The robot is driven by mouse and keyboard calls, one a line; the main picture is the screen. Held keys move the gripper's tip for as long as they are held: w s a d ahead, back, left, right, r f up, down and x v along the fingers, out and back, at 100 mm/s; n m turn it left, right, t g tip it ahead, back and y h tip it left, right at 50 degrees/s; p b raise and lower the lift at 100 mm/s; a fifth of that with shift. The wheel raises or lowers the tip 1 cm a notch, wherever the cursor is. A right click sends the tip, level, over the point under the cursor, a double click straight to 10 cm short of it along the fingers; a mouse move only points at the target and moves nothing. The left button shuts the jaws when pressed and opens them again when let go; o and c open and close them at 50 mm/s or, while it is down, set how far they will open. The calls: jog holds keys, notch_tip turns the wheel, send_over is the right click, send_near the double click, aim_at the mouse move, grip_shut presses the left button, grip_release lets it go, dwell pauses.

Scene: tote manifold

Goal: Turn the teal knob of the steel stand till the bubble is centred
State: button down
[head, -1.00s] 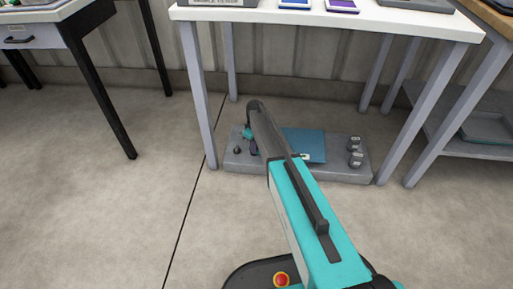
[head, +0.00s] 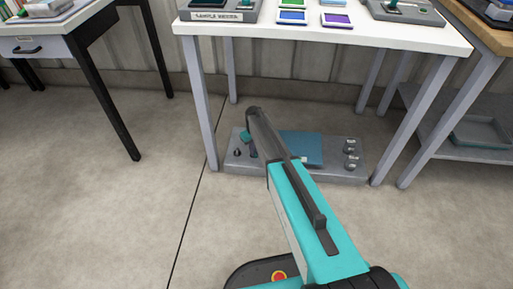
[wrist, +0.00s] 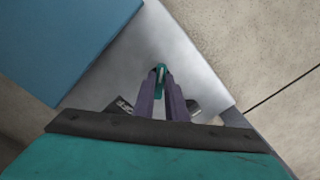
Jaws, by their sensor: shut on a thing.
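The steel stand (head: 340,176) is a low grey slab on the floor under the white table. It also shows in the wrist view (wrist: 185,60). The teal knob (wrist: 161,70) stands up from its top in the wrist view. My gripper (wrist: 161,76) has its two purple-grey fingers closed on the knob from both sides. A flat blue plate (head: 306,148) covers the middle of the stand and shows at upper left in the wrist view (wrist: 60,40). I cannot make out a bubble.
Two grey knobs (head: 351,154) stand at the stand's right end, and a small dark knob (head: 237,153) at its left. The white table (head: 330,33) overhangs it, with legs on both sides. A desk (head: 65,40) is at left. The floor in front is clear.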

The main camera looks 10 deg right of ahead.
jog(key=shift+w+a+r+m+p, duration=0.15)
jog(key=shift+a+m+p, duration=0.2)
jog(key=shift+m+p, duration=0.2)
jog(key=c, duration=1.8)
grip_release()
jog(key=shift+d, duration=0.15)
notch_tip(320, 180, up, 14)
jog(key=p, duration=0.4)
jog(key=shift+f, duration=0.25)
